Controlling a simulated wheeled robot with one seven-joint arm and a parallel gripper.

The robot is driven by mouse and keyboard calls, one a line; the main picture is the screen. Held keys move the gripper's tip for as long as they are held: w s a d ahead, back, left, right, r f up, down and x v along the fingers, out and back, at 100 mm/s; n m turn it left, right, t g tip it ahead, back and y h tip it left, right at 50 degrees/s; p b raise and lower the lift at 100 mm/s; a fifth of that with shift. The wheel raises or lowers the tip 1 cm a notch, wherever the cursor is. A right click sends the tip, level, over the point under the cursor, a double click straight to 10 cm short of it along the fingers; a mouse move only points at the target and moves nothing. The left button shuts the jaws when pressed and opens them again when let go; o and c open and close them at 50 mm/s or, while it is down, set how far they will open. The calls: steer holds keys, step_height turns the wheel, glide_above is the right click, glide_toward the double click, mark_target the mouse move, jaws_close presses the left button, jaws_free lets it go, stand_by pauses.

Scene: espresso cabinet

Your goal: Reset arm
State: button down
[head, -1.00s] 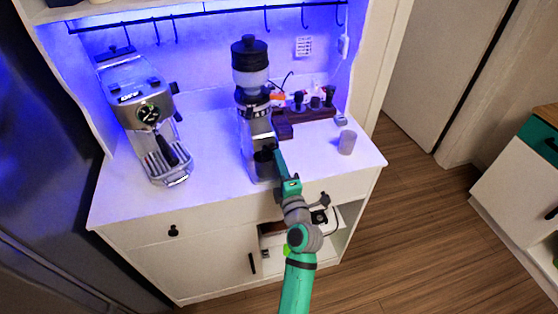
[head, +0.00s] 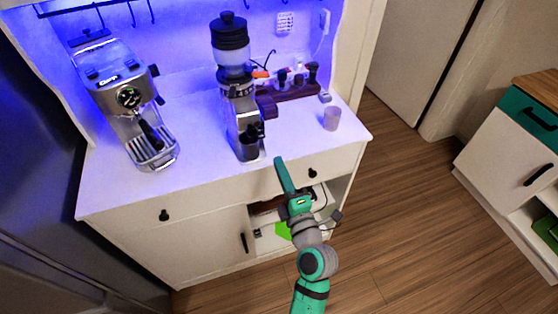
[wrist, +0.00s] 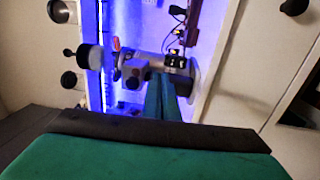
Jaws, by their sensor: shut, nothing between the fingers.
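My gripper (head: 279,162) is at the front edge of the white cabinet top in the head view, in front of the coffee grinder (head: 232,85) and apart from it. Its green fingers are together with nothing between them. In the wrist view the closed fingers (wrist: 166,82) point toward the grinder (wrist: 135,70), which appears sideways there. My green and grey arm rises from the bottom of the head view, in front of the cabinet.
An espresso machine (head: 123,98) stands at the left of the cabinet top (head: 190,185). A pale cup (head: 332,119) stands at the right, near a dark wooden rack (head: 290,93) with tools. An open shelf lies below, behind my arm. Wood floor (head: 410,225) is clear at right.

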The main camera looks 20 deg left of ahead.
steer(key=s+d+f+m+h, duration=0.4)
steer(key=s+d+f+m, duration=0.1)
steer(key=s+f+m, duration=0.25)
steer(key=s+d+f+m+h, duration=0.4)
steer(key=s+d+f+m, duration=0.2)
steer(key=s+f+m, duration=0.15)
steer(key=s+d+m+h, duration=0.1)
steer(key=s+m, duration=0.8)
steer(key=s, duration=1.1)
steer(key=shift+d+r+m+g+h, duration=0.3)
steer(key=shift+r+m+h, duration=0.1)
steer(key=shift+h, duration=0.5)
steer(key=shift+a, duration=0.1)
steer(key=shift+s, duration=0.1)
